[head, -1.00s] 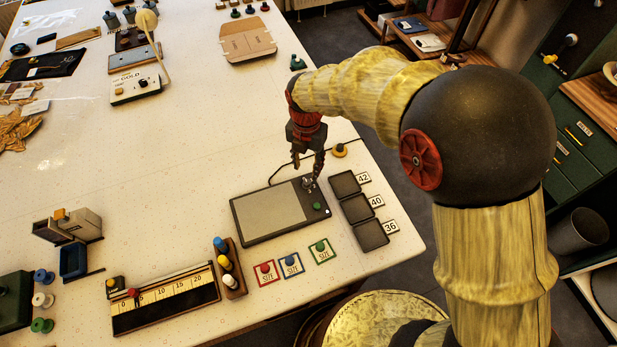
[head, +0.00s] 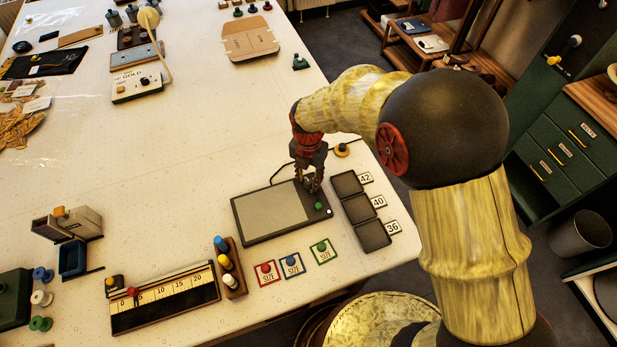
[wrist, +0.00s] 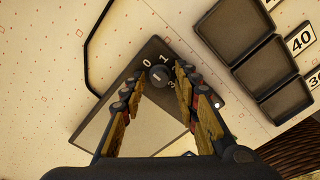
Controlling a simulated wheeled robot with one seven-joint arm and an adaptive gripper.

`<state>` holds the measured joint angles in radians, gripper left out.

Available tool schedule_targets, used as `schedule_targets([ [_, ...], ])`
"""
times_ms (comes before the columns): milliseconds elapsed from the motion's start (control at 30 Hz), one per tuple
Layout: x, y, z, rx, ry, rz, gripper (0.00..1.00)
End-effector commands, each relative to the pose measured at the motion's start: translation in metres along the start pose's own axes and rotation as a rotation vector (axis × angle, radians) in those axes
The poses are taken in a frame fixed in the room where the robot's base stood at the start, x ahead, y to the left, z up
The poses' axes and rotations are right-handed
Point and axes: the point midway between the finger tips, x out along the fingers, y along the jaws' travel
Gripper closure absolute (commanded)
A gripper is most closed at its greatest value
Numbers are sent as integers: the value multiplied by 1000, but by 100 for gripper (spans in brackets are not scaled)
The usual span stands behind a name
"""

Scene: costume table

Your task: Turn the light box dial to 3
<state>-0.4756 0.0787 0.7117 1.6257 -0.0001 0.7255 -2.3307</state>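The light box (head: 268,213) is a dark slab with a pale grey panel, lying near the table's right edge. Its small dark dial (wrist: 160,76) shows in the wrist view with a light mark on top. The numbers 0, 1 and 3 are visible around it; 2 does not show, and I cannot surely read where the mark points. My gripper (head: 311,184) is over the dial end of the box, pointing down. In the wrist view my gripper (wrist: 157,78) is open, with a fingertip on each side of the dial and gaps visible. In the head view the fingers mostly hide the dial.
A green knob (head: 318,206) sits on the box near the dial. Dark trays (head: 373,236) labelled 42, 40 and 36 stand close on the right. A black cable (wrist: 92,50) runs behind the box. Size stamps (head: 291,265) lie in front. The table left of the box is clear.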

Motion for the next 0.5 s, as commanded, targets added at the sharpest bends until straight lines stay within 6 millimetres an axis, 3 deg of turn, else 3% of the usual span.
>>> schedule_targets([
  [500, 0, 0, 0, 0, 0, 0, 100],
])
